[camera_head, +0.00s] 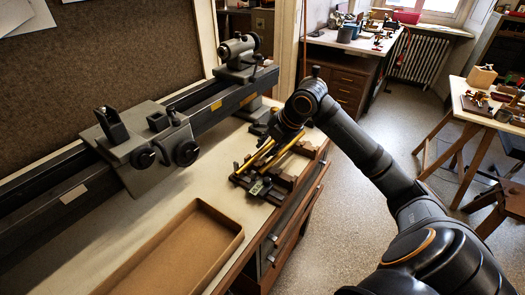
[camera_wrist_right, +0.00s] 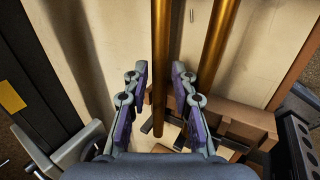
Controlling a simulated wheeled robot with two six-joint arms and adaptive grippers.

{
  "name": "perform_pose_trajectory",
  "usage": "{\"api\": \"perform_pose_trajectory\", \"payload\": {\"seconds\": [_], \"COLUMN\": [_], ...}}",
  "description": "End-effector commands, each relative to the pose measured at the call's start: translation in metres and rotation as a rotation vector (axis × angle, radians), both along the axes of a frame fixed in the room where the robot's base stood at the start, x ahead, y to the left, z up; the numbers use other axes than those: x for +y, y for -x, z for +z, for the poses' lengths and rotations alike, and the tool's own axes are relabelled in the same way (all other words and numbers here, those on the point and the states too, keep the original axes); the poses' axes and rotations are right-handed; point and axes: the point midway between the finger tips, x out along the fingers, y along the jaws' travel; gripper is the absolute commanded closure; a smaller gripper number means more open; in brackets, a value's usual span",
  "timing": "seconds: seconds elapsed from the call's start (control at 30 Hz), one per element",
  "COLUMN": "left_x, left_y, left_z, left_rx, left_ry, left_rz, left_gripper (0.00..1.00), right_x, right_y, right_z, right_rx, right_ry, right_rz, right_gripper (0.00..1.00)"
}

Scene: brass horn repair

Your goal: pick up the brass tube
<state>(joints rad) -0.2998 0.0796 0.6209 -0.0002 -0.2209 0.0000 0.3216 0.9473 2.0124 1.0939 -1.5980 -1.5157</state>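Two brass tubes lie side by side on a wooden rack at the right edge of the bench, one on the left (camera_head: 252,158) and one on the right (camera_head: 284,152) in the head view. My right gripper (camera_head: 267,132) is over the rack, close to the tubes. In the right wrist view my right gripper (camera_wrist_right: 161,90) is open, with one tube (camera_wrist_right: 160,50) in line between its fingers; a gap shows on both sides. The other tube (camera_wrist_right: 217,50) lies to the right, outside the fingers. My left gripper is not in view.
The wooden rack (camera_wrist_right: 232,122) is close to the right finger. A lathe (camera_head: 150,150) runs along the bench to the left. An empty tan tray (camera_head: 222,212) lies at the front. The floor (camera_head: 345,225) is open to the right.

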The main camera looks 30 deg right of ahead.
Motion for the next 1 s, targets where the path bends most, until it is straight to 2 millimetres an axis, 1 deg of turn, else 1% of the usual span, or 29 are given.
{"api": "perform_pose_trajectory", "payload": {"seconds": [0.07, 0.27, 0.6, 0.73, 0.87, 0.9, 0.93, 1.0], "left_x": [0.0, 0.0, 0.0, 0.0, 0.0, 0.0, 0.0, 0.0], "left_y": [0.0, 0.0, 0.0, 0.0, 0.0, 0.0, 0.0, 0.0], "left_z": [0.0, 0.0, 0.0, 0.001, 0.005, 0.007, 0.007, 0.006], "left_rx": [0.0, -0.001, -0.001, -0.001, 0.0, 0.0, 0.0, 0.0], "left_ry": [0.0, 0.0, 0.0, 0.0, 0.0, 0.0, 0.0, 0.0], "left_rz": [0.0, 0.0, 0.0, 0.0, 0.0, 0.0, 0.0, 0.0], "left_gripper": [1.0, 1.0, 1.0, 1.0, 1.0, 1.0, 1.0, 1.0], "right_x": [0.0, 0.0, 0.0, 0.0, 0.0, 0.0, 0.001, 0.008], "right_y": [0.0, 0.0, 0.0, 0.0, -0.001, -0.001, 0.001, 0.012], "right_z": [0.0, 0.0, 0.001, 0.006, 0.024, 0.033, 0.038, 0.051], "right_rx": [0.0, 0.0, -0.001, -0.001, -0.004, -0.006, -0.004, -0.005], "right_ry": [0.0, 0.0, 0.0, 0.0, -0.002, -0.002, 0.0, 0.005], "right_rz": [0.0, 0.0, 0.0, 0.0, -0.001, 0.0, 0.0, 0.002], "right_gripper": [0.74, 1.0, 1.0, 1.0, 1.0, 1.0, 1.0, 1.0]}}
